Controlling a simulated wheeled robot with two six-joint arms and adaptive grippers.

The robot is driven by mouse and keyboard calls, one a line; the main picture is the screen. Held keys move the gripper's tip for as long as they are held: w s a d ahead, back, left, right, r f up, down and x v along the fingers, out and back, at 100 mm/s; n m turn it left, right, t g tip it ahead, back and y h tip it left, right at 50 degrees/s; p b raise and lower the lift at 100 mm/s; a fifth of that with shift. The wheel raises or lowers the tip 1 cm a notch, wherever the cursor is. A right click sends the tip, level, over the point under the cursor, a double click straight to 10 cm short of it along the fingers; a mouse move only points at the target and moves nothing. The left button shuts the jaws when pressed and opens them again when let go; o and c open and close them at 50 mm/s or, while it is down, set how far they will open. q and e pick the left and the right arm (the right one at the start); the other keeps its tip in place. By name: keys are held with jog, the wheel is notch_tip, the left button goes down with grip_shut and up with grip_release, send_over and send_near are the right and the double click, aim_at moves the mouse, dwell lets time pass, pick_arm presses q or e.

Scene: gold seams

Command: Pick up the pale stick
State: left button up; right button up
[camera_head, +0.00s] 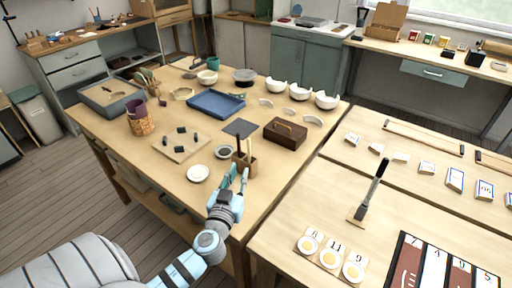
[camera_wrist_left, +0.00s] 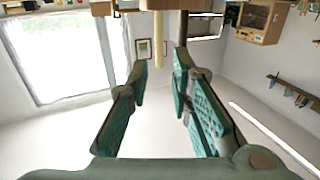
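A small wooden holder (camera_head: 251,166) stands near the front edge of the workbench, with thin upright sticks in it. In the left wrist view the pale stick (camera_wrist_left: 159,35) shows from the top, in line with the gap between the fingers. My left gripper (camera_head: 236,173) is right beside the holder, on its near side. In the left wrist view its teal fingers (camera_wrist_left: 160,72) are spread apart with nothing clamped. My right gripper is out of view.
A white dish (camera_head: 198,173) and a dark round dish (camera_head: 224,152) lie left of the holder. A brown wooden box (camera_head: 285,134) stands behind it to the right. A second table (camera_head: 290,215) with cards and a brush (camera_head: 371,190) is at right.

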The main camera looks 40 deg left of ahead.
aim_at(248, 149)
pick_arm(q)
jog(key=x, duration=1.1)
jog(key=shift+w+d+r+p, duration=0.1)
jog(key=shift+w+r+p, duration=0.1)
jog(key=shift+p, duration=0.2)
jog(key=shift+w+a, duration=0.25)
jog(key=shift+w, duration=0.1)
grip_shut()
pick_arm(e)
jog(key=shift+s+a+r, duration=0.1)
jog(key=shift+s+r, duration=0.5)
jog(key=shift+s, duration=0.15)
